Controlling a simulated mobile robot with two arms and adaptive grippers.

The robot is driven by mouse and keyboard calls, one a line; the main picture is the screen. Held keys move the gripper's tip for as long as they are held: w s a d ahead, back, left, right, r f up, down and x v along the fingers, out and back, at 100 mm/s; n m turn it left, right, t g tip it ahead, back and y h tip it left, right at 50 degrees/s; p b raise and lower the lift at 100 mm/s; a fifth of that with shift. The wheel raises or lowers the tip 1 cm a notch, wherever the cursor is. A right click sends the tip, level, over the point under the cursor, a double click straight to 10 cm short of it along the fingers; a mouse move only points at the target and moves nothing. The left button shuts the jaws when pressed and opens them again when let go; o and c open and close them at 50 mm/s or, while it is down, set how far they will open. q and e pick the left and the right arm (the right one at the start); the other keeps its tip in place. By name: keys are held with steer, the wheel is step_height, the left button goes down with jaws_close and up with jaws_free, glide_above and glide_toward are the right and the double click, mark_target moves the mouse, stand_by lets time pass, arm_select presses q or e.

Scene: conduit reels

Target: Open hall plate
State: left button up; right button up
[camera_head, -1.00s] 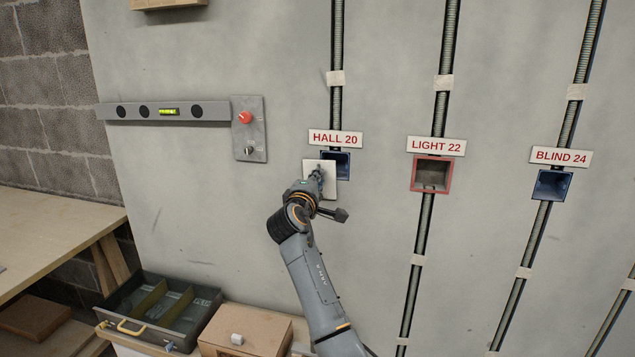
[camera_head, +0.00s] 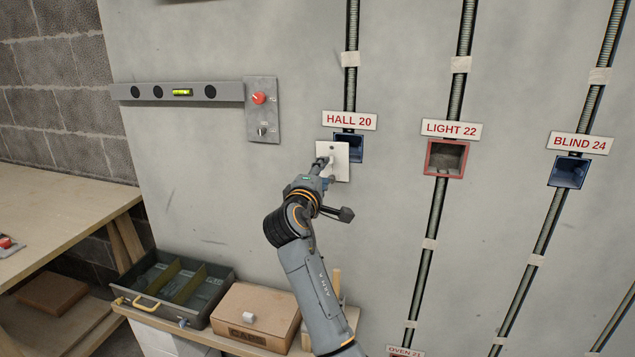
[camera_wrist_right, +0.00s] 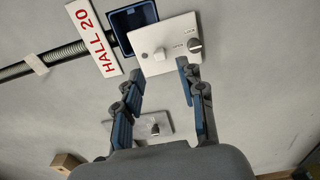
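The hall plate (camera_head: 341,171) is a white square on the wall, lower left of the open blue box (camera_head: 349,148) under the HALL 20 label (camera_head: 350,121). It overlaps part of the box's edge. My right gripper (camera_head: 326,163) is at the plate's left side. My left gripper is not seen.
The red LIGHT 22 box (camera_head: 445,158) and blue BLIND 24 box (camera_head: 569,171) are to the right. A spirit level (camera_head: 220,92) and a grey control panel (camera_head: 262,113) are at upper left. A divided tray (camera_head: 215,311) and a CAPS box (camera_head: 277,303) stand below.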

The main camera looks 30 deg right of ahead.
steer(key=v, duration=0.5)
stand_by(0.4)
